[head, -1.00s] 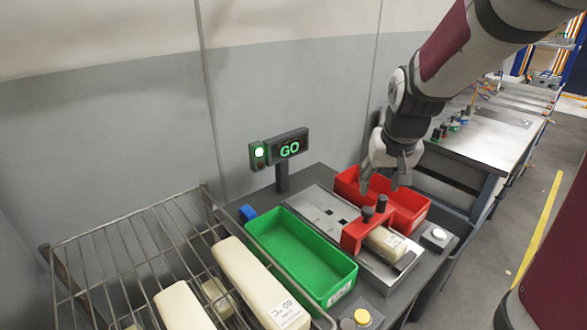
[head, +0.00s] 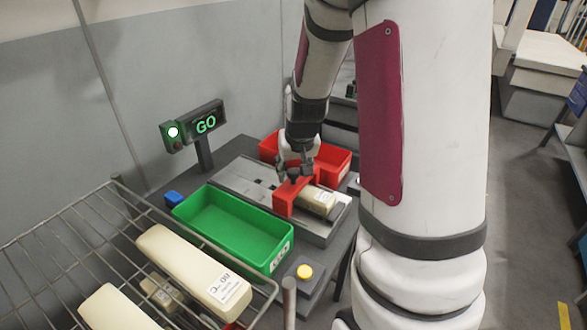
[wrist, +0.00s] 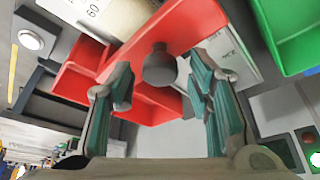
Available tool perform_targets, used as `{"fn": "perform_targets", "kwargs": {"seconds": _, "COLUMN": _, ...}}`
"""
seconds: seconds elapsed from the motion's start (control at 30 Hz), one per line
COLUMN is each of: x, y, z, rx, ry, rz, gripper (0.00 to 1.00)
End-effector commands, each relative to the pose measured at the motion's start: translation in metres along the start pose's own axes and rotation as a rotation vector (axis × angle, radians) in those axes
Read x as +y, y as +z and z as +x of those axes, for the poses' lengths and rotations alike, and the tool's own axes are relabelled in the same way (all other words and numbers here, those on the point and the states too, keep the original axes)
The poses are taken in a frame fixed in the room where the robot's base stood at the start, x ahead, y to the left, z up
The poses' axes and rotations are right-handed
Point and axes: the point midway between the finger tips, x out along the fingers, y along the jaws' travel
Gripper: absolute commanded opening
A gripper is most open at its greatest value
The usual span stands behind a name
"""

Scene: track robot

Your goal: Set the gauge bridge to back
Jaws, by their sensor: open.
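The red gauge bridge (head: 283,203) stands across the grey metal track (head: 240,183), next to a cream labelled block (head: 317,201). In the wrist view the red bridge (wrist: 188,27) has a dark round knob (wrist: 159,66) on it. My gripper (head: 294,176) is low over the bridge with its fingers pointing down. In the wrist view my gripper (wrist: 163,88) is open, with one finger on each side of the knob. I cannot tell whether either finger touches it. In the head view the fingers largely hide the knobs.
A green bin (head: 226,226) lies left of the track and a red bin (head: 333,161) behind it. A lit GO sign (head: 205,124) stands at the back. A wire rack (head: 70,236) with cream blocks (head: 190,262) is at the left.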

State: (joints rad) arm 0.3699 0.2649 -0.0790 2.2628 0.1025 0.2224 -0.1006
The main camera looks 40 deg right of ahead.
Motion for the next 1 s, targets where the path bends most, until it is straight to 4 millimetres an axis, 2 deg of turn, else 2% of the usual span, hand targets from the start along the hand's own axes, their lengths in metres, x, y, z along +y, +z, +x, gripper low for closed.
{"fn": "perform_targets", "kwargs": {"seconds": 0.07, "x": 0.000, "y": 0.000, "z": 0.000, "rx": 0.000, "ry": 0.000, "rz": 0.000, "gripper": 0.47}}
{"fn": "perform_targets", "kwargs": {"seconds": 0.1, "x": 0.000, "y": 0.000, "z": 0.000, "rx": 0.000, "ry": 0.000, "rz": 0.000, "gripper": 0.42}}
{"fn": "perform_targets", "kwargs": {"seconds": 0.3, "x": 0.000, "y": 0.000, "z": 0.000, "rx": 0.000, "ry": 0.000, "rz": 0.000, "gripper": 0.00}}
{"fn": "perform_targets", "kwargs": {"seconds": 0.53, "x": -0.002, "y": -0.001, "z": 0.001, "rx": -0.001, "ry": 0.000, "rz": -0.001, "gripper": 0.00}}
{"fn": "perform_targets", "kwargs": {"seconds": 0.67, "x": -0.011, "y": -0.009, "z": 0.004, "rx": 0.000, "ry": -0.001, "rz": -0.004, "gripper": 0.00}}
{"fn": "perform_targets", "kwargs": {"seconds": 0.87, "x": -0.040, "y": -0.035, "z": 0.016, "rx": 0.002, "ry": -0.002, "rz": -0.007, "gripper": 0.00}}
{"fn": "perform_targets", "kwargs": {"seconds": 1.0, "x": -0.068, "y": -0.061, "z": 0.028, "rx": 0.003, "ry": -0.002, "rz": -0.007, "gripper": 0.00}}
